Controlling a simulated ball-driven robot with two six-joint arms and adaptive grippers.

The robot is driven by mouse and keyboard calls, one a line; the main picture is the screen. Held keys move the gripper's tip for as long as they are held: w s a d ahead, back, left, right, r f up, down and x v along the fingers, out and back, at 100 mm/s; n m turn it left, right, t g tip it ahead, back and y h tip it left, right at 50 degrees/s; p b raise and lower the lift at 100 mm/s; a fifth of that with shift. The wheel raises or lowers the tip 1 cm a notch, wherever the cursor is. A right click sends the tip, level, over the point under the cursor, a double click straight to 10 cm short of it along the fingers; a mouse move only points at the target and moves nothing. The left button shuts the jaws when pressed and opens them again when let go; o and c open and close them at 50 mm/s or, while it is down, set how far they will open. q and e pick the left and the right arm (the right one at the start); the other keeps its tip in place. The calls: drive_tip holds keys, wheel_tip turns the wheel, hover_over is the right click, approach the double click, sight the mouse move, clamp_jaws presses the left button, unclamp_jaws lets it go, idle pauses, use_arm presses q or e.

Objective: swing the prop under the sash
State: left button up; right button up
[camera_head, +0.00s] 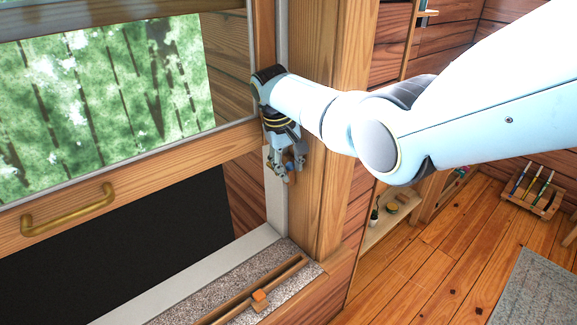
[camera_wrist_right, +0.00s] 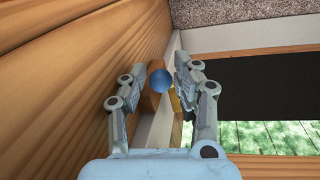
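The raised wooden sash (camera_head: 150,172) fills the left of the head view, with a brass handle (camera_head: 68,210) on its lower rail. A dark gap lies under it. My right gripper (camera_head: 286,170) is at the right jamb, just right of the sash's end, pointing down. In the right wrist view its fingers (camera_wrist_right: 160,72) are apart, either side of a round blue knob (camera_wrist_right: 161,80). A small wooden piece (camera_wrist_right: 147,104), perhaps the prop, shows by the knob, largely hidden by the fingers. I see no clear grip. My left gripper is out of view.
The wooden post (camera_head: 325,215) stands close beside my right gripper. A shelf (camera_head: 378,228) and a rack (camera_head: 533,192) stand farther right; the floor there is mostly clear.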

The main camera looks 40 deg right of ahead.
drive_tip(key=shift+r, duration=0.15)
drive_tip(key=v, duration=1.1)
drive_tip(key=shift+r, duration=0.25)
